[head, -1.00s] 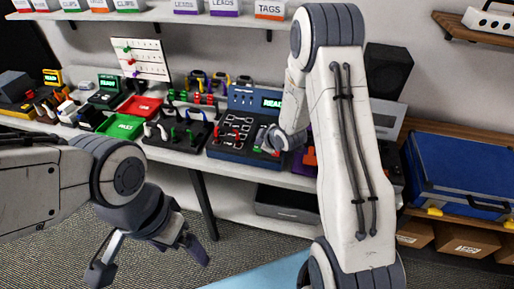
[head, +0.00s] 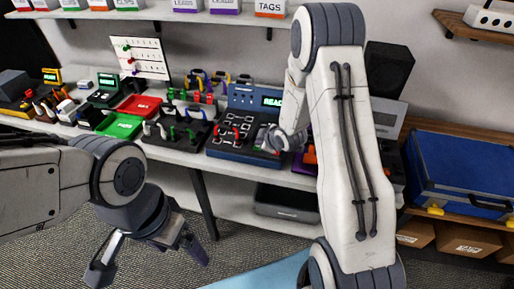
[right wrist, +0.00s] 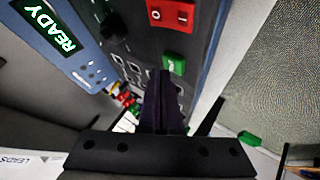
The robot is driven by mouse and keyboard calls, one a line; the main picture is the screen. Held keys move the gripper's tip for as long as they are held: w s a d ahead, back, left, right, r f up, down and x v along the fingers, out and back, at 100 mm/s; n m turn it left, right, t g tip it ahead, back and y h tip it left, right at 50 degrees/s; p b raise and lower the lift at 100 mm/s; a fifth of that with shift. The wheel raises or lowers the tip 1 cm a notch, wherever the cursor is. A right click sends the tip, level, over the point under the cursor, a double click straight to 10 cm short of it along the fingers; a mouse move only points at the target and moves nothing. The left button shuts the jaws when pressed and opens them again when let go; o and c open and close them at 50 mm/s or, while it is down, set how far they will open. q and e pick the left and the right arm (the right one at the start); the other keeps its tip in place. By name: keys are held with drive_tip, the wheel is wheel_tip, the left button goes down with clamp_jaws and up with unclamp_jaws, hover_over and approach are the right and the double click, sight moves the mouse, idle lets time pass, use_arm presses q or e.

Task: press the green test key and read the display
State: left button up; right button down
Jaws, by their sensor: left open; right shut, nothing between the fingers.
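The blue tester (head: 235,135) stands on the bench in the head view. In the right wrist view the display (right wrist: 56,30) reads READY in green. The green test key (right wrist: 174,64) sits on the dark panel just below a red switch (right wrist: 172,15). My right gripper (right wrist: 165,78) is shut and empty, its tips close to the green key; I cannot tell if they touch. In the head view it is mostly hidden at the tester. My left gripper (head: 150,262) is open and empty, low in front of the bench.
A blue case (head: 462,180) stands on the right shelf.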

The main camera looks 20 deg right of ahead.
drive_tip(key=shift+f+b, duration=0.35)
drive_tip(key=shift+f, duration=0.15)
idle(0.6)
drive_tip(key=shift+r, duration=0.15)
drive_tip(key=shift+r+p, duration=0.5)
drive_tip(key=shift+r, duration=0.15)
drive_tip(key=shift+r+p, duration=1.9)
drive_tip(key=shift+r, duration=0.7)
drive_tip(key=shift+f, duration=0.1)
